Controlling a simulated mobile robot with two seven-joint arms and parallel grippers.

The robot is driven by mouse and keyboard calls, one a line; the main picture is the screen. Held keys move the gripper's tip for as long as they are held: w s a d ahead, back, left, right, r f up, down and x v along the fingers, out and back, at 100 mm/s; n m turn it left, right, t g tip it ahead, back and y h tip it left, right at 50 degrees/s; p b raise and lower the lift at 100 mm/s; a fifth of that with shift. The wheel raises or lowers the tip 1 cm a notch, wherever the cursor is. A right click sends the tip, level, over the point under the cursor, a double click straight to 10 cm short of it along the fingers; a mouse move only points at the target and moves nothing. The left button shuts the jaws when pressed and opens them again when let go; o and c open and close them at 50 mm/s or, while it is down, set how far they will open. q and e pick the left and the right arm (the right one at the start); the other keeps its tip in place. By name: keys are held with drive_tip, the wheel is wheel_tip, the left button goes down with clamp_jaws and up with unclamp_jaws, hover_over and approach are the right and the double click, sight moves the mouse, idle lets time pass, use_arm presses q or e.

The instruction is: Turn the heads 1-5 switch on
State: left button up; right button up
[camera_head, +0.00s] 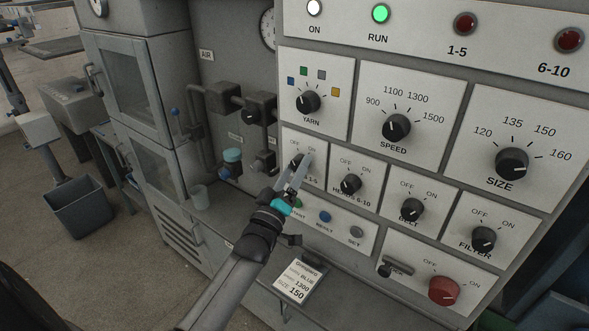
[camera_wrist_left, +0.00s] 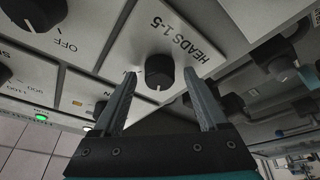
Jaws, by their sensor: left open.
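The heads 1-5 switch is a black rotary knob (camera_head: 295,160) on a white plate with OFF and ON marks, partly hidden by my left gripper (camera_head: 302,172) in the head view. In the left wrist view the knob (camera_wrist_left: 160,72) shows its white pointer line facing away from the HEADS 1-5 label. My left gripper (camera_wrist_left: 161,74) is open, with one finger on each side of the knob; I cannot tell whether they touch it. The 1-5 lamp (camera_head: 464,24) is dark red. My right gripper is not in view.
The heads 6-10 knob (camera_head: 350,184) is close on the right. The yarn knob (camera_head: 308,102) is above. Push buttons, including a blue one (camera_head: 324,216), sit just below. Air pipes and a valve (camera_head: 250,112) stand to the left. An order card (camera_head: 299,281) lies below.

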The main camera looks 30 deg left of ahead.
use_arm(q)
drive_tip(key=shift+c, duration=0.3)
clamp_jaws()
idle(0.4)
